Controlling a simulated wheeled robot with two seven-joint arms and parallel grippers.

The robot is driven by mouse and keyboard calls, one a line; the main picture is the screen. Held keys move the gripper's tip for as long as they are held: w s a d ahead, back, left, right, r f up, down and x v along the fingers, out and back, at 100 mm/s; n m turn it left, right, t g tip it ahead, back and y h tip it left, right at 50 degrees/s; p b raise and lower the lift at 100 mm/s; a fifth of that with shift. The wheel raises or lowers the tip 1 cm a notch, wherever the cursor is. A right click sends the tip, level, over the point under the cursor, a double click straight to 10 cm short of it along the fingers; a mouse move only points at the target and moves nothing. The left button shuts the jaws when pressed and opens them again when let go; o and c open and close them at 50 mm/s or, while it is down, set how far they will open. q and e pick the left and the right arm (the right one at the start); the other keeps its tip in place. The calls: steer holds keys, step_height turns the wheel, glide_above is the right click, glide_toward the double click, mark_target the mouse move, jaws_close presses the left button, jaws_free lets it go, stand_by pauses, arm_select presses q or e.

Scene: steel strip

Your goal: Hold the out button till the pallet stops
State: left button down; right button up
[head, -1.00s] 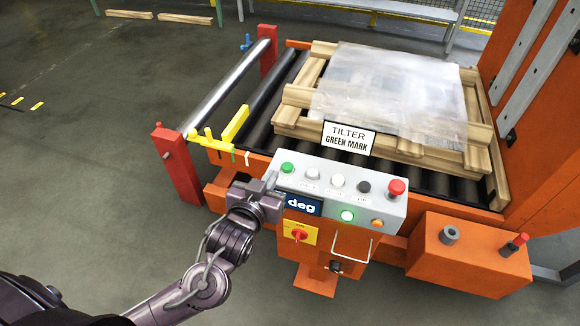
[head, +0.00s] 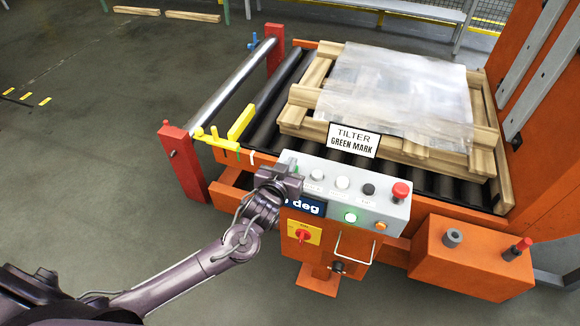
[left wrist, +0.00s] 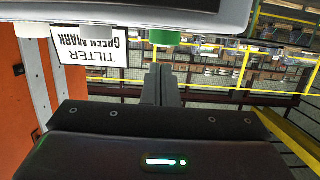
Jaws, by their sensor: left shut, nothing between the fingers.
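The grey button panel (head: 345,185) stands on an orange post, with two white buttons (head: 342,182), a black button (head: 368,189) and a red mushroom button (head: 400,191) on top. Their labels are too small to read. My left gripper (head: 287,170) is shut and empty at the panel's left end, hiding the green button there. In the left wrist view, that green button (left wrist: 165,37) is just beyond the closed fingertips (left wrist: 160,68); I cannot tell whether they touch. The wooden pallet (head: 308,128) lies on the rollers under a plastic-wrapped load (head: 395,90).
A green lamp (head: 351,217) glows on the panel front. A "TILTER GREEN MARK" sign (head: 353,140) stands behind the panel. Red posts (head: 183,165) and a yellow stop (head: 240,122) are at the conveyor's left. An orange box (head: 470,265) sits right.

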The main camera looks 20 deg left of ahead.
arm_select(q)
steer(key=shift+f, duration=0.7)
